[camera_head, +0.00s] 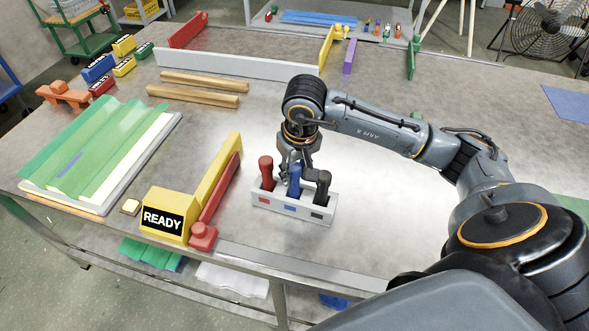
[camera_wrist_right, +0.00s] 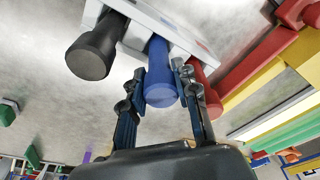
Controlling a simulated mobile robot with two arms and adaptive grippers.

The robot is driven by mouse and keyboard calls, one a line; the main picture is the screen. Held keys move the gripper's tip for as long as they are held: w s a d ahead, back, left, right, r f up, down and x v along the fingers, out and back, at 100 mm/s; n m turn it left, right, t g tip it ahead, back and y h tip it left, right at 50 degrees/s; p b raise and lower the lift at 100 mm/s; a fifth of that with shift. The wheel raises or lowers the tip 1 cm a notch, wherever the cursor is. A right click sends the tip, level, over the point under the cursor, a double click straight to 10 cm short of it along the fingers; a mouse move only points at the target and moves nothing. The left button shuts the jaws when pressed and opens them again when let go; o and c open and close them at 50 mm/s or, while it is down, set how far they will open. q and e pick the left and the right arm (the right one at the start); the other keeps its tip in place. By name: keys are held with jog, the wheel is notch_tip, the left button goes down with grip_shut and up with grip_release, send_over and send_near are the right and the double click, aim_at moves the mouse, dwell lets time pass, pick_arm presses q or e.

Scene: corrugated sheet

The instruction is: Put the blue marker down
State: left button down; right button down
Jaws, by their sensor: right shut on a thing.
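The blue marker (camera_head: 294,180) stands upright in the middle slot of a light grey holder (camera_head: 262,203), between a red marker (camera_head: 266,172) and a black marker (camera_head: 322,187). My right gripper (camera_head: 296,168) comes down from above and is shut on the blue marker. In the right wrist view its two fingers (camera_wrist_right: 158,92) lie on either side of the blue marker (camera_wrist_right: 160,75). The black marker (camera_wrist_right: 95,45) and the red marker (camera_wrist_right: 207,88) flank it there. The lower end of the blue marker is hidden in the holder. My left gripper is not in view.
A yellow block reading READY (camera_head: 163,222) and a red and yellow bar (camera_head: 215,190) stand left of the holder. A green corrugated sheet (camera_head: 95,150) lies farther left. Wooden strips (camera_head: 195,93) lie behind. The table right of the holder is clear.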

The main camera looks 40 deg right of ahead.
jog(key=shift+f, duration=0.15)
jog(key=c, duration=1)
grip_release()
jog(key=shift+r, duration=0.35)
notch_tip(320, 180, up, 12)
jog(key=s+b, duration=0.1)
jog(key=shift+s+f, duration=0.25)
jog(key=shift+s, duration=0.15)
